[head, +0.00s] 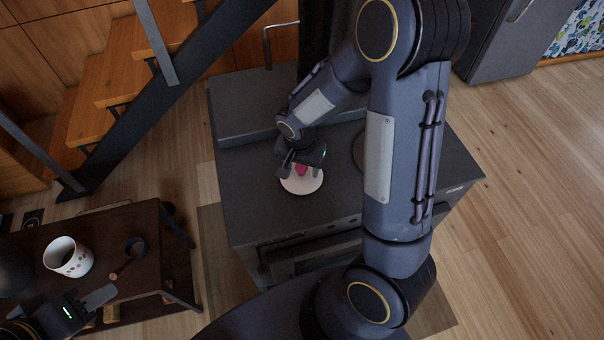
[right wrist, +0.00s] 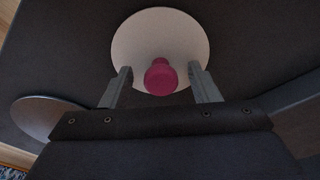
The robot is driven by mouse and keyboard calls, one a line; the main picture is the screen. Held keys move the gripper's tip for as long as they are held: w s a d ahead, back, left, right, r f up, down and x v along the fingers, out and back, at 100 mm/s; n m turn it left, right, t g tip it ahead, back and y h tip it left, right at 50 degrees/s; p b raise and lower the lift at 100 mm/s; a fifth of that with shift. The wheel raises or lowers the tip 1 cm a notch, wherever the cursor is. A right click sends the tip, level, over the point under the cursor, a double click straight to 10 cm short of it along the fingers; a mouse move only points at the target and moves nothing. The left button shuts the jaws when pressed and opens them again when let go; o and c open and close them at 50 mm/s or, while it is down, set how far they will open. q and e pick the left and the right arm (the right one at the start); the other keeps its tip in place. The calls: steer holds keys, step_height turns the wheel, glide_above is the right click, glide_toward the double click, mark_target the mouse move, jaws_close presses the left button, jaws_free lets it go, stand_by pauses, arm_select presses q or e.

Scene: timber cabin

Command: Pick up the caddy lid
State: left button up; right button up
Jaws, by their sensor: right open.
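The caddy lid (head: 301,184) is a white disc with a pink knob, lying flat on the dark stove top. In the right wrist view, the lid (right wrist: 160,30) shows with its knob (right wrist: 163,78) toward the gripper. My right gripper (head: 300,167) is over the lid; in the right wrist view its two open fingers (right wrist: 163,84) stand on either side of the knob, with gaps. Whether they are level with the knob is hard to tell.
The dark stove (head: 245,205) has free room left of the lid. A round plate (right wrist: 45,117) lies on it, mostly behind my right arm in the head view. A dotted mug (head: 68,258) and a small dark round item (head: 135,246) stand on the low brown table (head: 150,220).

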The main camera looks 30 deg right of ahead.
steer(key=c, duration=1)
steer(key=shift+c, duration=0.2)
